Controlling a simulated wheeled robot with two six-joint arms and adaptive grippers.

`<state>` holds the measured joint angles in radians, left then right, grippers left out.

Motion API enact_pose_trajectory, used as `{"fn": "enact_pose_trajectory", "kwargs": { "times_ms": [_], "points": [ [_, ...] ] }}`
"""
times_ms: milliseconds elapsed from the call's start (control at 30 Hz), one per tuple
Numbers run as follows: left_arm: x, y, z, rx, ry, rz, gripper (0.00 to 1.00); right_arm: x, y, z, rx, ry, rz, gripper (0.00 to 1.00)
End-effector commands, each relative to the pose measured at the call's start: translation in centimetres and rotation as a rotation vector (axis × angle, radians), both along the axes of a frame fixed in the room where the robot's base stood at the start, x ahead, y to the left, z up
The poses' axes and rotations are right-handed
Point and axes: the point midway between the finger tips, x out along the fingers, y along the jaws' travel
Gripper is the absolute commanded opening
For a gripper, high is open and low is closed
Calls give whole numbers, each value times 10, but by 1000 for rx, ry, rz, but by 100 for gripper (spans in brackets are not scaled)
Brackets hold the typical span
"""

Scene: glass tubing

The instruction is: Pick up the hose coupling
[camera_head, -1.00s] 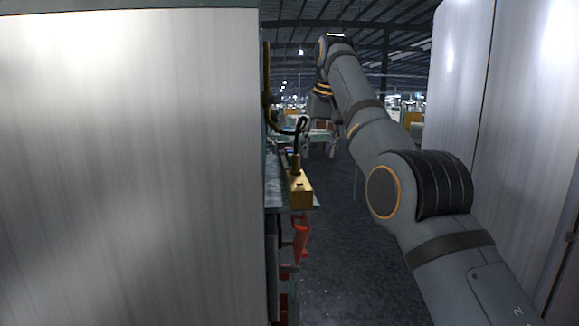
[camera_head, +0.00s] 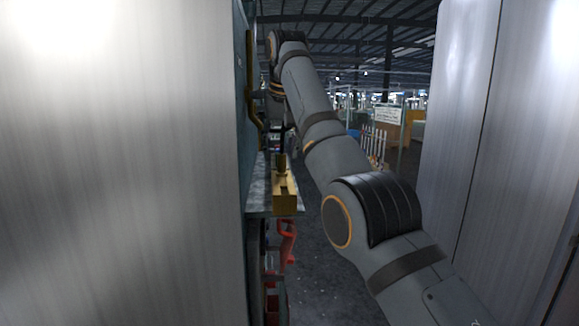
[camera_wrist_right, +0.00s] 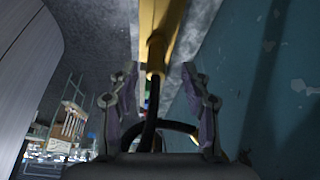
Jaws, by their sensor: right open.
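The hose coupling looks to be the small brass cylinder (camera_head: 281,162) on top of a yellow block at the bench edge in the head view. In the right wrist view the brass piece (camera_wrist_right: 156,58) has a black hose running from it toward the gripper. My right gripper (camera_wrist_right: 160,72) is open, with one finger on each side of the hose and the lower end of the brass piece. I cannot tell whether a finger touches it. My left gripper is not in view.
The yellow block (camera_head: 286,200) stands at the end of a narrow grey bench (camera_head: 257,190). Red parts (camera_head: 287,240) hang below. A large metal panel (camera_head: 120,170) fills the left, and tall pale panels (camera_head: 480,130) stand at right. Dark floor lies between.

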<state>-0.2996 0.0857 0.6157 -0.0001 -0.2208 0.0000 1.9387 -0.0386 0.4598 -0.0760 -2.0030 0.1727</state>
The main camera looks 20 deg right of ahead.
Motion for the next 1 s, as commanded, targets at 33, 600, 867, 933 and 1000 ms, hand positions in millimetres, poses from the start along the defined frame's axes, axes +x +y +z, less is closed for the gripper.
{"fn": "enact_pose_trajectory", "kwargs": {
  "times_ms": [33, 600, 867, 933, 1000],
  "points": [
    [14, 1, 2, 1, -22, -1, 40, 7, 9, -15, -1, 15, 9, 48],
    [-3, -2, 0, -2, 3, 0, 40, 19, 14, -33, 0, 10, 7, 25],
    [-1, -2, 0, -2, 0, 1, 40, 18, 13, -33, -1, 11, 6, 0],
    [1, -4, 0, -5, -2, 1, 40, 18, 13, -33, -1, 11, 6, 0],
    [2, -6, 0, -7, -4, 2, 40, 19, 13, -33, -1, 11, 6, 0]
  ]
}}
